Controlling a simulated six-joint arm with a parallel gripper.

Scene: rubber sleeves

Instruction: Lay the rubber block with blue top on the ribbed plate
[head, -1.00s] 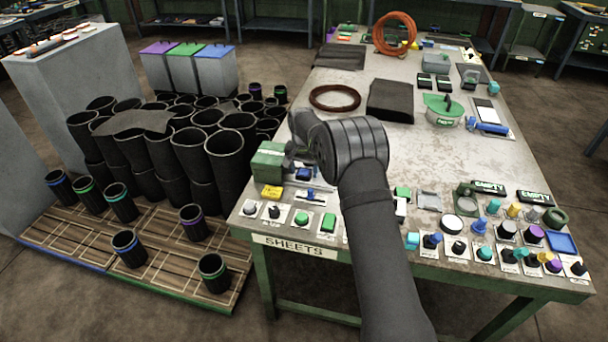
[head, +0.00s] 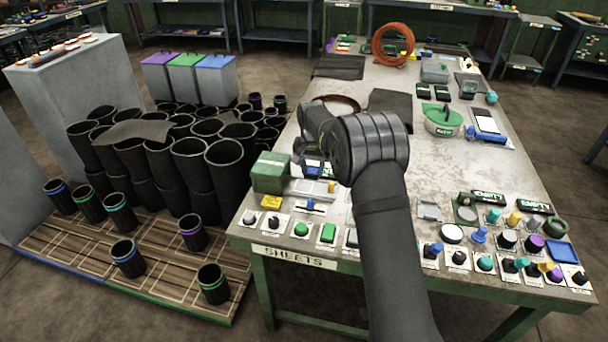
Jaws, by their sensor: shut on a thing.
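The rubber block with blue top (head: 313,168) shows as a small blue-and-dark shape just under my gripper (head: 311,158). My gripper is shut on it, though the wrist and fingers hide part of the block and the grip itself. The block appears a little above the table, near its left edge. A flat grey plate (head: 312,187), which looks like the ribbed plate, lies just below the block in the picture; its ribs are too small to make out. I cannot tell the exact gap between block and plate.
A green box (head: 270,172) stands close to the left, with a yellow block (head: 271,202) in front of it. A small blue-handled tool (head: 310,207) lies in front of the plate. Small parts on cards line the front edge. The table's middle (head: 440,165) is mostly clear.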

